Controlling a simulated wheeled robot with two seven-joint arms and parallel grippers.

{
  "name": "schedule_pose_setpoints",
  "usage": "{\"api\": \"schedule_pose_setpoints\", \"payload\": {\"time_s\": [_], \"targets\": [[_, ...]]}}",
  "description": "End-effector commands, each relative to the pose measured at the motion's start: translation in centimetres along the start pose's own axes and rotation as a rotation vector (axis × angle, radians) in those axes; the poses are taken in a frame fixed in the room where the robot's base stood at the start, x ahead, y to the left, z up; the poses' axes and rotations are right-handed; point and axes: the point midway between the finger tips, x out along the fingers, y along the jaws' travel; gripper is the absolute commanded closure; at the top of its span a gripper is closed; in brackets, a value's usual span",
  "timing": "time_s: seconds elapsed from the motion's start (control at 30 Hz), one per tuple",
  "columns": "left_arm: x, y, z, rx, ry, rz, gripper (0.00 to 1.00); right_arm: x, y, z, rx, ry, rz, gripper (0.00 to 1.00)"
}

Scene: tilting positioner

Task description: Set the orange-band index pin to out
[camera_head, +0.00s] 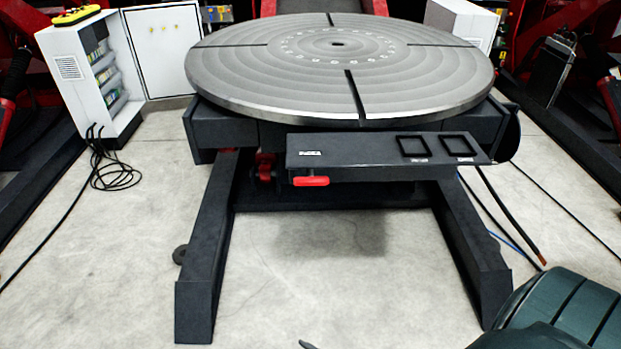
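The tilting positioner has a round grey slotted table (270,80) on a dark frame. A dark front panel (370,148) below the table carries a white label that seems to read INDEX and two square outlines. A red handle (311,181) sticks out under the panel's left end, below that label; it looks like the index pin's handle. I cannot make out an orange band, nor whether the pin is in or out. A small dark tip at the bottom edge may be part of my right gripper; its opening is hidden. My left gripper is not in view.
My dark green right arm fills the lower right corner. The positioner's two dark legs (205,260) (468,255) spread forward over bare concrete floor. A white cabinet (95,75) with black cables stands at the left. Hoses lie on the floor at right.

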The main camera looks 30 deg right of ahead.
Motion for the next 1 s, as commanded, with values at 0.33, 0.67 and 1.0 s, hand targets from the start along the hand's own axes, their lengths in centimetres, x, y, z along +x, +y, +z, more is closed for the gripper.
{"api": "schedule_pose_setpoints", "payload": {"time_s": [0.33,0.67,1.0], "targets": [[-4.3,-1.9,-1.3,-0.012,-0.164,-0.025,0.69,-4.5,11.8,-26.3,0.121,0.424,0.349,0.03],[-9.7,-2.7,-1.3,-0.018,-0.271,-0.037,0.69,-16.2,20.2,-35.2,0.276,0.665,0.616,0.03],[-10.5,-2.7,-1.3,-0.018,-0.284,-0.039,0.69,-17.8,21.1,-35.9,0.294,0.689,0.645,0.03]]}}
